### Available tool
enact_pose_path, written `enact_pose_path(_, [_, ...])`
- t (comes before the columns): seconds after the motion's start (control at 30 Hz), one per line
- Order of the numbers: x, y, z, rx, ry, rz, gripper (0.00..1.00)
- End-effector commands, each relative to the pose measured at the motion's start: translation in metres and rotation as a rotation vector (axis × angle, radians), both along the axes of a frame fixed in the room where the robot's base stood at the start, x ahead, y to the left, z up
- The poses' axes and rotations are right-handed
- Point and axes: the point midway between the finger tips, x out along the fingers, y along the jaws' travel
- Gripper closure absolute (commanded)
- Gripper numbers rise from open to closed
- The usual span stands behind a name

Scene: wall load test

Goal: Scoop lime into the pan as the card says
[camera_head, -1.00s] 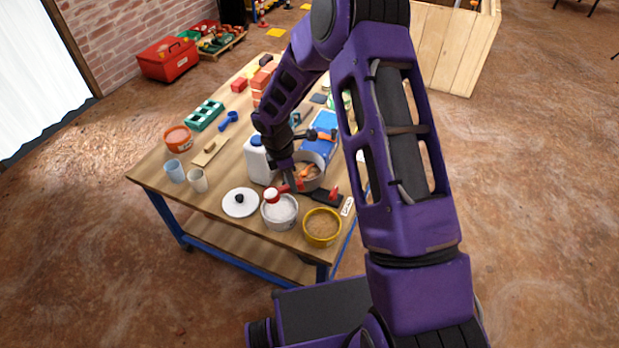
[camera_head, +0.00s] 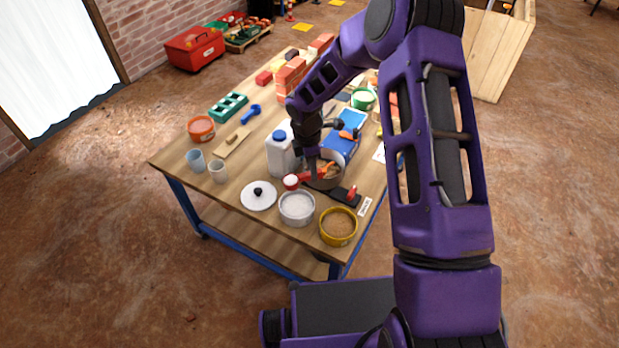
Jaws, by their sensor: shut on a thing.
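My gripper (camera_head: 311,176) is shut on a red scoop. The scoop's bowl (camera_head: 291,181) holds a white heap and hangs just behind the metal tub of white powder (camera_head: 297,217), clear of its rim. A grey round pan (camera_head: 335,182) is right beside my gripper, partly hidden by it; something brown and orange shows in it. A yellow tub of tan, sand-like material (camera_head: 338,238) stands at the front right. A small white card (camera_head: 365,207) lies near the table's right edge; its writing is too small to read. A white sheet (camera_head: 379,153) lies farther back, partly hidden by my arm.
A white jug with a blue cap (camera_head: 280,157) stands close left of my gripper. A white lid (camera_head: 258,196), two cups (camera_head: 195,161) and an orange tub (camera_head: 201,129) are to the left. A black flat piece with a red knob (camera_head: 345,196) lies beside the pan. Bricks (camera_head: 290,75) stand behind.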

Motion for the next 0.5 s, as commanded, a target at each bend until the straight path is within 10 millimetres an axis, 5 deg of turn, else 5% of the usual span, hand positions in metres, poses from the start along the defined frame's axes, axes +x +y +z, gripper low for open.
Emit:
enact_pose_path(0.3, [0.099,-0.045,0.017,0.005,-0.008,0.269,1.00])
enact_pose_path(0.5, [0.135,-0.086,0.022,0.001,-0.005,0.386,1.00])
